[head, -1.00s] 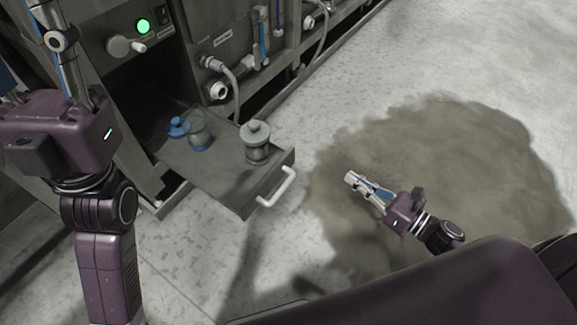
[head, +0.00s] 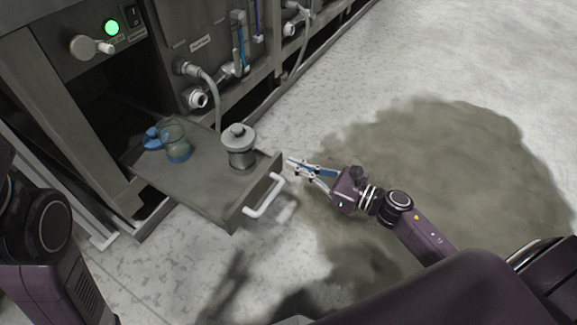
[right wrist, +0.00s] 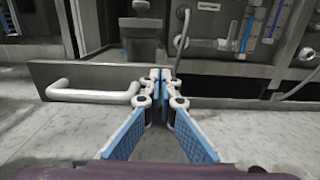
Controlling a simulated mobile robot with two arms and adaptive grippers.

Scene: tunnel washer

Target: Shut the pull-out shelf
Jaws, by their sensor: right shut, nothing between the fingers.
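The pull-out shelf (head: 200,192) stands out from the dark opening of the machine. Its front panel (head: 262,187) carries a white bar handle (head: 264,196). A grey lidded jar (head: 239,148) and a clear blue-tinted vessel with a blue cap (head: 176,146) stand on the shelf. My right gripper (head: 291,163) is shut and empty, its tips close to the panel's right end, beside the handle. In the right wrist view the fingertips (right wrist: 162,76) point at the panel (right wrist: 200,84), right of the handle (right wrist: 92,93); contact cannot be told. My left arm shows at the left edge, its fingers out of view.
The machine front has a green lit button (head: 112,27), a grey knob (head: 92,46), and hoses and valves (head: 197,97) right of the shelf. A large dark wet-looking patch (head: 440,170) covers the floor at right. Floor in front of the shelf is clear.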

